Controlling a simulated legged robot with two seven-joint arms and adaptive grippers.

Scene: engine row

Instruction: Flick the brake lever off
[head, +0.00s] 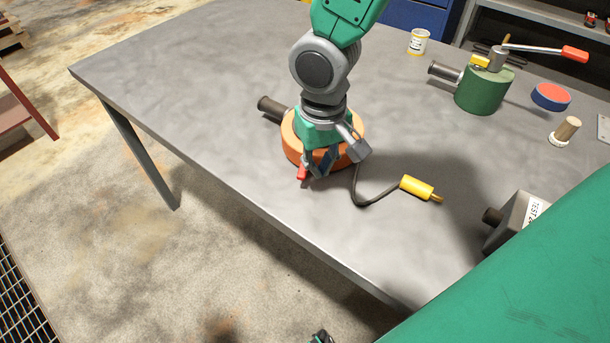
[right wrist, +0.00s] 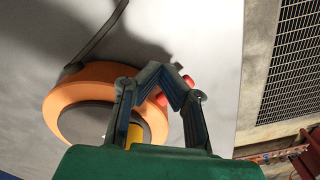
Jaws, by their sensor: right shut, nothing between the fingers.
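A round orange unit (head: 353,128) with a dark stub on its left stands on the grey workbench. A small red-tipped lever (head: 302,173) shows at its near side. In the right wrist view the orange unit (right wrist: 75,98) lies beyond the fingers, and a red tip (right wrist: 188,80) shows close beside the fingertips. My right gripper (head: 322,172) points down in front of the orange unit. Its fingers (right wrist: 163,75) are shut together with nothing between them. Whether they touch the lever I cannot tell; the lever's shaft is mostly hidden.
A black cable runs to a yellow plug (head: 417,188). A green cylinder (head: 482,92) with a red-handled lever (head: 575,53) stands at the back right. A grey box (head: 506,222) sits at the right front. The left part of the workbench (head: 175,75) is clear.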

